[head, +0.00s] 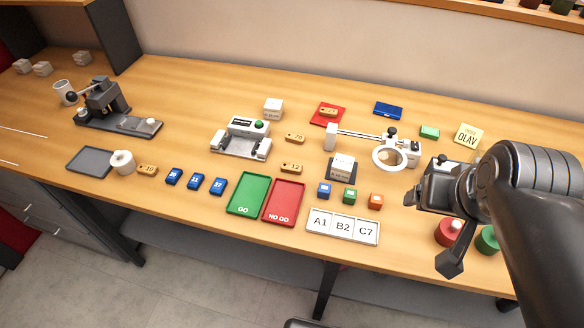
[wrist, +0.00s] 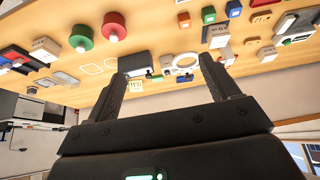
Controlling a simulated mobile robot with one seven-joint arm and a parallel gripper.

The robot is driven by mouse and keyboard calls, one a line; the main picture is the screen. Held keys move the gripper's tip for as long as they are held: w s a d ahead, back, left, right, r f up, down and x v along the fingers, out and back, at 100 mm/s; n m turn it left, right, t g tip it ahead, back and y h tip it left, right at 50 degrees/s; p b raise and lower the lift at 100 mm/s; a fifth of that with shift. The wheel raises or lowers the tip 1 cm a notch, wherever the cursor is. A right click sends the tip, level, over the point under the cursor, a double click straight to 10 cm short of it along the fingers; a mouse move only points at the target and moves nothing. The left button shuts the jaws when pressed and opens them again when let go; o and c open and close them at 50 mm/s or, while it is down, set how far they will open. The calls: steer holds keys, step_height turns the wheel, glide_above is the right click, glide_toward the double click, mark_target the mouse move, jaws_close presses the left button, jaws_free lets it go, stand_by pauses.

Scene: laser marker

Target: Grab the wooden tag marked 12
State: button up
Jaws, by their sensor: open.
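The wooden tag marked 12 (head: 292,168) lies flat on the table in the head view. My gripper (head: 448,262) is at the right, above the table's front part, well to the right of the tag marked 12. In the wrist view my gripper (wrist: 168,85) is open, with nothing between its fingers.
The green GO tray (head: 248,194) and red NO GO tray (head: 284,202) lie at the front. A magnifier ring (head: 377,154) and a grey-white block (head: 341,168) stand right of the tag. Small coloured blocks and the A1 B2 C7 plate (head: 343,226) lie between it and my arm.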

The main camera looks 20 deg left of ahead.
steer(key=g, duration=0.6)
glide_above(292, 166)
step_height(292, 166, down, 16)
steer(key=shift+s+d+f, duration=0.1)
steer(key=shift+s+f, duration=0.05)
steer(key=shift+f, duration=0.05)
step_height(292, 166, down, 6)
steer(key=shift+f, duration=0.25)
steer(key=c, duration=1.1)
